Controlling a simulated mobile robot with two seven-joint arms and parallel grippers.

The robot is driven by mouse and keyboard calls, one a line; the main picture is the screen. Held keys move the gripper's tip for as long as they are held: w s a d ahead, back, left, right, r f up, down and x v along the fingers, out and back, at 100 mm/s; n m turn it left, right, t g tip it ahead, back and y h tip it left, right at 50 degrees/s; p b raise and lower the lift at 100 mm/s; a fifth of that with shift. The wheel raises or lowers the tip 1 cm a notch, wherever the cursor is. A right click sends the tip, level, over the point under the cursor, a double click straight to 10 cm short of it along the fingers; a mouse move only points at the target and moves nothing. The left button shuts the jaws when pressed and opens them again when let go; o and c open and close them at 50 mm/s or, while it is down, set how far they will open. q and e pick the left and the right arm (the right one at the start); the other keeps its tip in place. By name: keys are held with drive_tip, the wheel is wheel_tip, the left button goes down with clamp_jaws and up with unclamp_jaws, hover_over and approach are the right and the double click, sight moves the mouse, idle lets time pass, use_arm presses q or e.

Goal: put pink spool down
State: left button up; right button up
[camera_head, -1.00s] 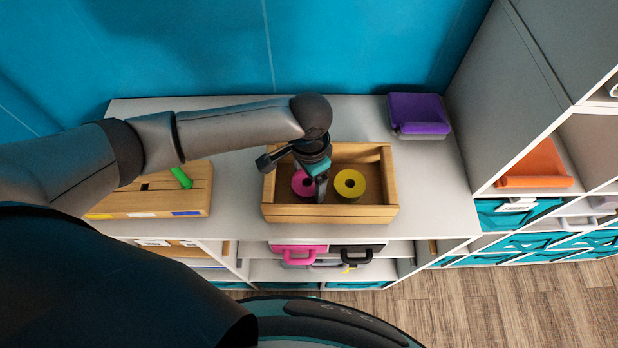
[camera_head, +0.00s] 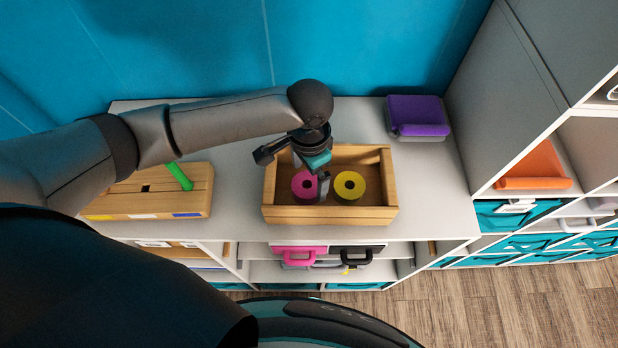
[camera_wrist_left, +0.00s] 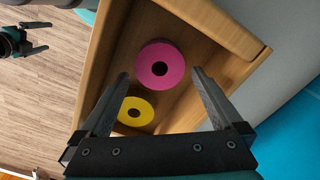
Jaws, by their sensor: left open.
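The pink spool (camera_head: 305,185) lies flat in the left part of an open wooden box (camera_head: 330,215) on the counter. A yellow spool (camera_head: 349,186) lies to its right in the same box. My left gripper (camera_head: 312,178) is over the box, above the pink spool. In the left wrist view, my left gripper (camera_wrist_left: 158,82) is open, its two fingers wide apart with nothing between them. The pink spool (camera_wrist_left: 160,67) shows beyond the fingertips, apart from them, and the yellow spool (camera_wrist_left: 136,111) is beside it. My right gripper (camera_wrist_left: 22,40) shows in the left wrist view's far left corner, small and over the floor.
A wooden block (camera_head: 150,197) with a green stick (camera_head: 179,176) stands left of the box, under my left arm. A purple case (camera_head: 418,115) lies at the back right. The grey counter (camera_head: 432,200) right of the box is clear.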

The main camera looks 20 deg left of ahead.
use_arm(q)
wheel_tip(320, 180, up, 9)
drive_tip(key=shift+p, duration=0.4)
idle(0.4)
